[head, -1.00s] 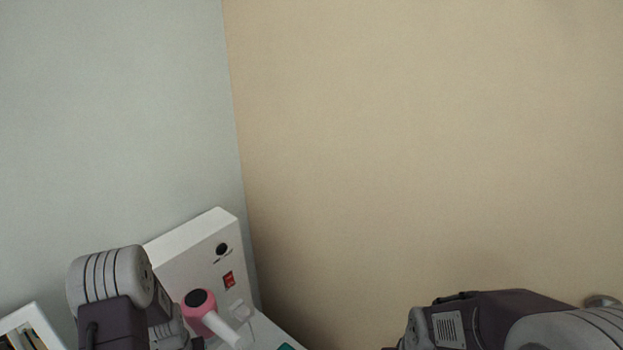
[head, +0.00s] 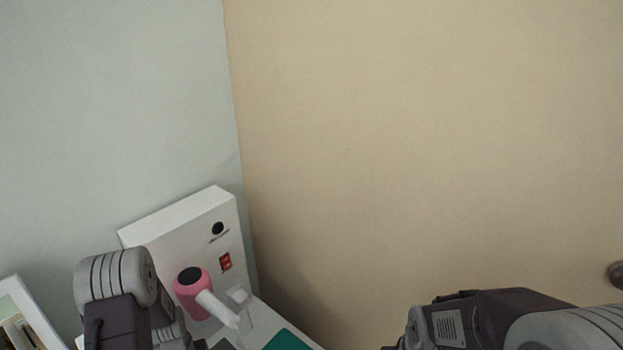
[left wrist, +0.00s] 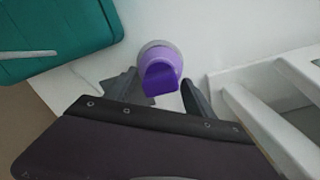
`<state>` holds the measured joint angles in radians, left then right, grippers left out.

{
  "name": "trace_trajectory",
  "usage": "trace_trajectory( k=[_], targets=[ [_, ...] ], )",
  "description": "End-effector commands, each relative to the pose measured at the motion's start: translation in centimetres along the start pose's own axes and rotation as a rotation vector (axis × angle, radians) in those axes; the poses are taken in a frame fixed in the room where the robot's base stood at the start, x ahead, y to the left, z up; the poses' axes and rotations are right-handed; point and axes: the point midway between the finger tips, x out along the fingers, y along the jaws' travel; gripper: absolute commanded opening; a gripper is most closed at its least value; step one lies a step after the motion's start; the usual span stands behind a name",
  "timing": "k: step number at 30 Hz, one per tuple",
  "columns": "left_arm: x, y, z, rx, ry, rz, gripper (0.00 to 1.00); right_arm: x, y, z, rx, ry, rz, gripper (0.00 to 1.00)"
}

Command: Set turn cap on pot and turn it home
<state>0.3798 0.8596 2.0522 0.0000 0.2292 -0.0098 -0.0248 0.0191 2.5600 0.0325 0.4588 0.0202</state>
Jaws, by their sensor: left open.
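A purple, round-topped piece with a raised flat grip (left wrist: 160,78) and a paler lilac rim shows in the left wrist view. It looks like the turn cap, but I cannot tell whether a pot is under it. My left gripper (left wrist: 158,94) is open, one finger on each side of the purple piece, with no clear grip on it. In the head view my left arm is at the lower left and its fingers are hidden. My right arm shows at the lower right, with its gripper out of view.
A white box (head: 185,240) with a black round spot and a red switch stands in the corner. A pink dryer-like thing (head: 195,290) with a white handle is before it. A teal case (left wrist: 60,35) lies nearby on the white surface. A white frame (left wrist: 285,90) stands at right.

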Motion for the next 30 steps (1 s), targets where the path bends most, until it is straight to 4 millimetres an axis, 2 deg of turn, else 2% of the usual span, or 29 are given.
trace_trajectory(
  k=[2,3,9,11,14,27,30],
  targets=[
    [-0.1,0.0,0.0,0.0,0.0,0.0,0.62,-0.1,0.0,0.0,0.0,0.0,0.0,0.36],
    [-0.1,0.0,0.0,0.0,0.0,0.0,0.57,-0.1,0.0,0.0,0.0,0.0,0.0,0.36],
    [-0.1,0.0,0.0,0.0,-0.001,0.0,0.03,-0.1,0.0,0.0,0.0,0.0,0.0,0.36],
    [-0.1,0.0,0.0,0.017,-0.001,0.0,0.03,-0.1,0.0,0.0,0.0,0.0,0.0,0.36],
    [-0.2,0.0,0.0,0.179,-0.001,0.0,0.03,-0.5,0.0,-0.1,0.0,0.0,0.0,0.36],
    [-0.2,0.0,0.1,1.204,-0.001,0.001,0.03,-1.6,0.0,-0.2,0.0,0.0,0.0,0.36],
    [-0.2,0.0,0.1,1.391,-0.001,0.001,0.03,-1.7,0.0,-0.2,0.0,0.0,0.0,0.36]
  ],
)
